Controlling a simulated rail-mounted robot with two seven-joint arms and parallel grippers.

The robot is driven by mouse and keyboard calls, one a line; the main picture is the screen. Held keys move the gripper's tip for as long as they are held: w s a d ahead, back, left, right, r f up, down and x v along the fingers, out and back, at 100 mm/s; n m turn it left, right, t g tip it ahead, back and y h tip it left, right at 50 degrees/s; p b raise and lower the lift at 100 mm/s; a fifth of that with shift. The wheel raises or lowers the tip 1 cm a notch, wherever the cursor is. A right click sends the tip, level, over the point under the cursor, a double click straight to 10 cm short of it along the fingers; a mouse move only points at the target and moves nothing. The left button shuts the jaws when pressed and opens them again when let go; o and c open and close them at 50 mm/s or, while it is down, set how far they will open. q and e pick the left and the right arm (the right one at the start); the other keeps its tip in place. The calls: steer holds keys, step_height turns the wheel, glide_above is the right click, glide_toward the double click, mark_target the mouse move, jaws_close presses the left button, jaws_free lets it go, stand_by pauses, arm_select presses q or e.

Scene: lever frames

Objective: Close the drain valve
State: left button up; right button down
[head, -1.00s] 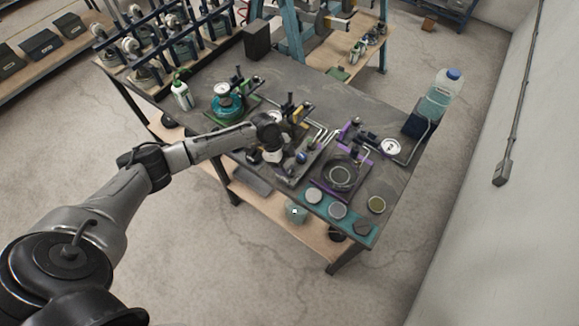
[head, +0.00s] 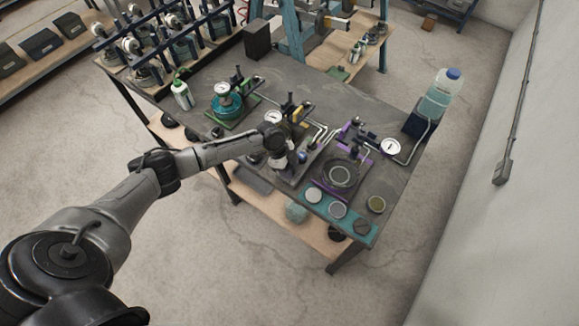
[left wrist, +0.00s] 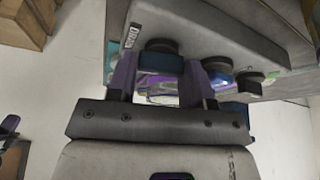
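In the left wrist view a grey panel (left wrist: 215,40) carries a "DRAIN" label (left wrist: 132,36). By the label is a dark round knob with a dark teal block (left wrist: 160,62) under it, which I take for the drain valve's handle. My left gripper (left wrist: 160,78) has its two fingers wide apart, with the block between them; I cannot tell whether they touch it. In the head view my left gripper (head: 281,163) points down at the front of the middle station (head: 290,125), hiding part of it. My right gripper is not in view.
A purple-framed station (head: 340,175) stands close on the right and a teal one (head: 228,103) on the left. Several discs lie on a teal strip (head: 320,202) at the front edge.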

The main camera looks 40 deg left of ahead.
arm_select(q)
steer(key=c, duration=0.4)
steer(key=shift+r+n+p, duration=0.2)
steer(key=shift+n+p, duration=0.5)
steer(key=shift+p, duration=0.1)
steer(key=n+t+y+p, duration=0.1)
steer(key=n+p, duration=0.2)
steer(key=n+y+p, duration=0.1)
steer(key=n+p, duration=0.2)
steer(key=n+t+y+p, duration=0.1)
steer(key=n+p, duration=0.1)
steer(key=p, duration=0.1)
steer(key=shift+s+d+n+t, duration=0.15)
steer(key=shift+n+t, duration=0.15)
steer(key=shift+n, duration=0.1)
steer(key=n+y+p, duration=0.1)
steer(key=n+p, duration=0.2)
steer(key=n, duration=0.1)
steer(key=shift+f, duration=0.1)
steer(key=shift+n+y+p, duration=0.35)
steer(key=shift+n+y, duration=0.05)
steer(key=shift+f, duration=0.1)
steer(key=o, duration=0.9)
